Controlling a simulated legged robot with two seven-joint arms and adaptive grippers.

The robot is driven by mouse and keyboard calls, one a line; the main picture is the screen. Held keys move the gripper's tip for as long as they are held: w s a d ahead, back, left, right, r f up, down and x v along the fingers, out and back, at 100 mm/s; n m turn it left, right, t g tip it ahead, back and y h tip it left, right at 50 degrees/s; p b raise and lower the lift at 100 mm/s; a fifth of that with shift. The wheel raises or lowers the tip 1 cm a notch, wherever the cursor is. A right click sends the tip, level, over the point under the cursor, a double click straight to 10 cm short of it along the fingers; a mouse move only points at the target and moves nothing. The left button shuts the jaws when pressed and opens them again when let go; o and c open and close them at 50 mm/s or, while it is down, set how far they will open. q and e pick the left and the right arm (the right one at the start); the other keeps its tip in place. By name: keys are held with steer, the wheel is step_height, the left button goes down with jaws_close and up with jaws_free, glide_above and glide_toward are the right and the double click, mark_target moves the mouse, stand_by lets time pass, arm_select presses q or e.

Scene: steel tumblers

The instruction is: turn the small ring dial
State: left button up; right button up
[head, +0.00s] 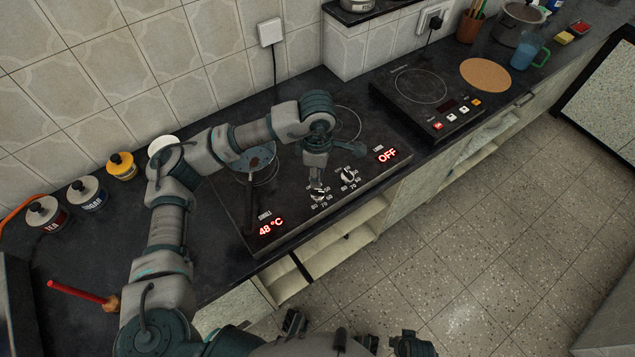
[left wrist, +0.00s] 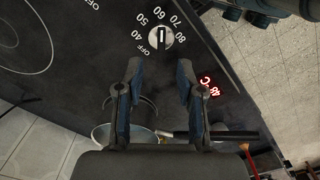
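The small ring dial (head: 318,193) is a silver knob on the black cooktop, nearer the red 48 °C display (head: 271,227) marked SMALL. In the left wrist view the dial (left wrist: 160,38) sits in a ring of white marks from OFF through 40 to 80. Its bar looks roughly vertical there, toward 60. My left gripper (head: 317,184) points down at the dial in the head view. In the left wrist view the fingers (left wrist: 161,72) are apart with nothing between them, and the dial lies just beyond their tips. I cannot make out my right gripper.
The second dial (head: 348,175) sits close by, toward the OFF display (head: 387,155). A pan (head: 259,165) stands on the left ring, its handle reaching the front edge. A separate hob (head: 425,95) is to the right. Jars (head: 88,193) stand at left.

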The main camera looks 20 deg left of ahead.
arm_select(q)
step_height(320, 180, up, 4)
steer(key=shift+a+r, duration=0.1)
steer(key=shift+r, duration=0.15)
stand_by(0.5)
